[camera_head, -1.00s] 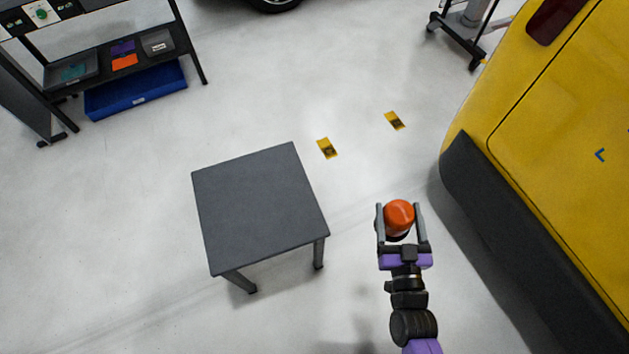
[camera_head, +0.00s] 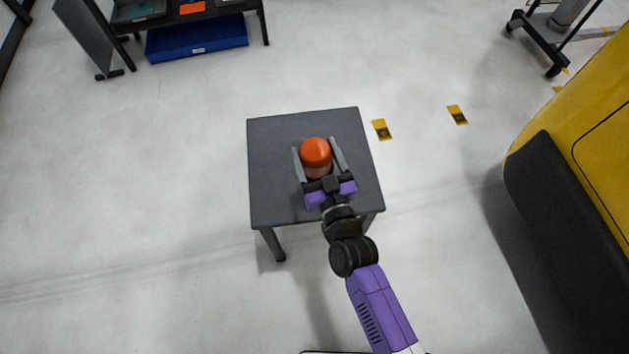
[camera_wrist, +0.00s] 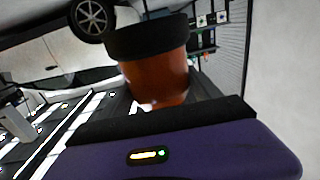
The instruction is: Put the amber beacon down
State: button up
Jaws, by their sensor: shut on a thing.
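The amber beacon (camera_head: 316,155), an orange dome, is between the fingers of my gripper (camera_head: 319,160), which is shut on it. In the head view the beacon and gripper appear over the dark grey table (camera_head: 270,190). I cannot tell whether the beacon touches the tabletop or is held above it. In the wrist view the beacon (camera_wrist: 155,75) shows its orange body and a black base, which lies toward the top of that picture. The fingertips are not clear in the wrist view.
The tabletop around the beacon is bare. A yellow vehicle (camera_head: 590,125) with a black bumper stands at the right. A blue bin (camera_head: 197,39) sits under a dark shelf at the upper left. Yellow floor markers (camera_head: 382,130) lie right of the table. The floor between is clear.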

notch_tip(320, 180, down, 15)
jog(key=b, duration=0.5)
jog(key=shift+w+r, duration=0.1)
jog(key=shift+r, duration=0.05)
jog(key=shift+f+b, duration=0.25)
jog(key=shift+b, duration=0.25)
jog(key=o, duration=1.7)
jog(key=shift+r, duration=0.15)
jog(key=p+v, duration=0.1)
jog(key=v, duration=1.1)
jog(key=shift+p, duration=0.3)
